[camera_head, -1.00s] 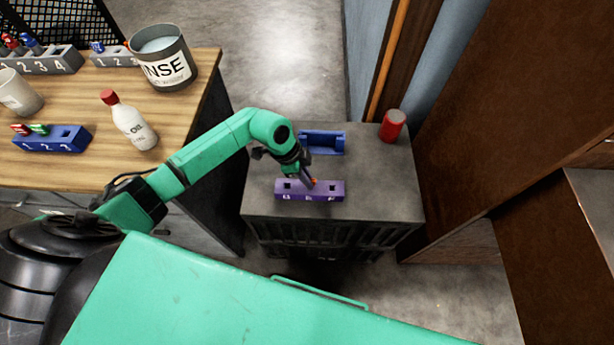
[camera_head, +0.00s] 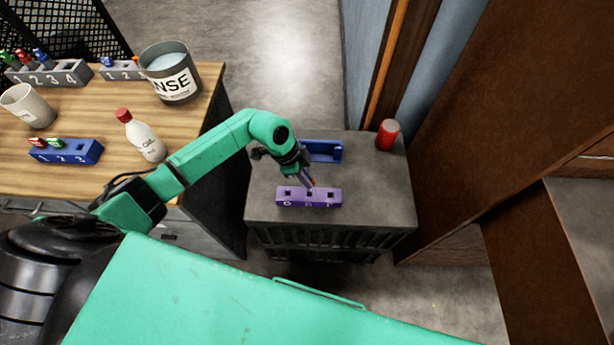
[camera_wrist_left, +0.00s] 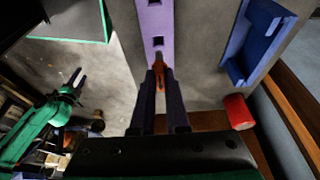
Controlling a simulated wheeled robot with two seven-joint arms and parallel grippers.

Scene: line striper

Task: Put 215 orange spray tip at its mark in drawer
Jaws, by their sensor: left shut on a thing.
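My left gripper (camera_head: 307,181) is shut on the orange spray tip (camera_head: 313,182). It is at the purple holder block (camera_head: 290,198), which lies on a dark grey cabinet top and has several square holes. In the left wrist view the orange tip (camera_wrist_left: 160,82) sits between the two fingers, at the near end of the purple block (camera_wrist_left: 155,26). I cannot tell whether the tip touches the block. No drawer mark can be made out. In the left wrist view another green arm, my right one, shows with its gripper (camera_wrist_left: 77,83), whose jaws look apart.
A blue open holder (camera_head: 326,152) and a red cylinder (camera_head: 387,134) stand on the cabinet top (camera_head: 380,190). On the wooden desk at left are a rinse cup (camera_head: 172,85), an oil bottle (camera_head: 145,140), a blue numbered rack (camera_head: 70,153) and a grey numbered rack (camera_head: 60,74).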

